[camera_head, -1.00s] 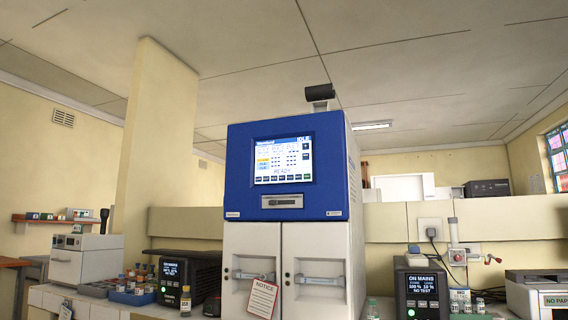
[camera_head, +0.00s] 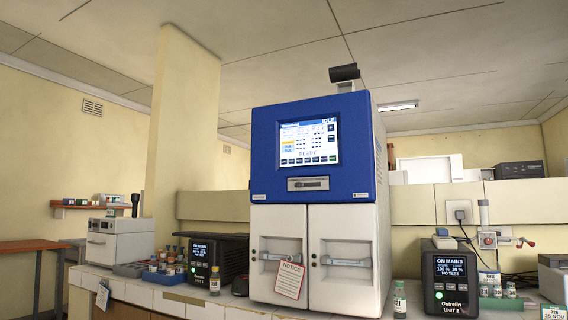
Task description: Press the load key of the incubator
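The incubator (camera_head: 264,181) stands in the middle of the head view, with a blue upper front and two white doors below. The key labels are too small to read, so I cannot tell which one is the load key. Neither of my grippers is in view.
The incubator stands on a tiled bench (camera_head: 180,297). A black unit (camera_head: 216,258), bottles and an instrument (camera_head: 118,243) stand to its left. A capped vial (camera_head: 400,299) and an ON MAINS unit (camera_head: 447,277) stand to its right. A notice tag (camera_head: 289,279) hangs on the left door.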

